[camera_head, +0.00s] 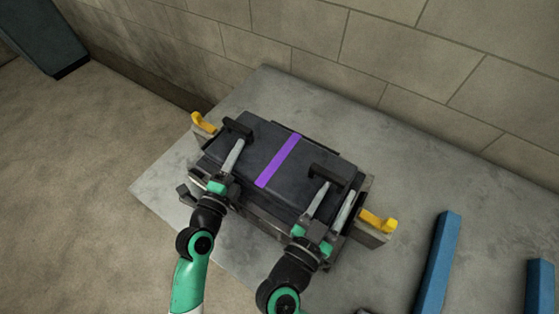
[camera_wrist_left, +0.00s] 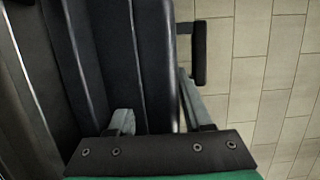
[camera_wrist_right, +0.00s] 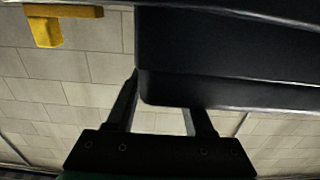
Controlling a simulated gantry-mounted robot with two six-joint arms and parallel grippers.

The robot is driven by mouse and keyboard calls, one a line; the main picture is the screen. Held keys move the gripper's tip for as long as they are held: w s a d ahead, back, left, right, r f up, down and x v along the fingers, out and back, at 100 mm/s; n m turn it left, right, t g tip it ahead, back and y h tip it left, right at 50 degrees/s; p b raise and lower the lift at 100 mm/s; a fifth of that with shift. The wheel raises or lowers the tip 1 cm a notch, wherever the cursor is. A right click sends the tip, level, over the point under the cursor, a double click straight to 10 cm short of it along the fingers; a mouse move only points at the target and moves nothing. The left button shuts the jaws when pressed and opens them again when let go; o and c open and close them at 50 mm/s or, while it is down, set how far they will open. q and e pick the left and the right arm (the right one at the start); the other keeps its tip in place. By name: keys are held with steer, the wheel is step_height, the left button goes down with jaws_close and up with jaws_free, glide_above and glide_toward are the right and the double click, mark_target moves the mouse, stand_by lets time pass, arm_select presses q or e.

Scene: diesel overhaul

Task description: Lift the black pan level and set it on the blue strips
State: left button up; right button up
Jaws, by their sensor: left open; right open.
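The black pan (camera_head: 255,150), with a purple stripe (camera_head: 279,160) across it, sits on a dark stand on the grey slab. It has a dark handle at its left end (camera_head: 238,127) and another at its right end (camera_head: 331,174). My left gripper (camera_head: 236,146) is open by the left handle. In the left wrist view, the pan's dark side (camera_wrist_left: 152,60) runs between its fingers, and a dark handle (camera_wrist_left: 199,55) lies beyond them. My right gripper (camera_head: 340,188) is open by the right handle; the pan (camera_wrist_right: 230,55) fills the upper right wrist view. Contact cannot be told. Two blue strips (camera_head: 438,262) (camera_head: 540,287) lie right.
Yellow brackets stick out at the stand's left (camera_head: 203,122) and right (camera_head: 378,222) ends; one shows in the right wrist view (camera_wrist_right: 47,32). A block wall (camera_head: 360,50) stands behind. The slab (camera_head: 405,150) is bare behind the pan's right end.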

mark_target(241, 132)
arm_select(q)
jaws_close()
arm_select(e)
jaws_close()
stand_by(1.1)
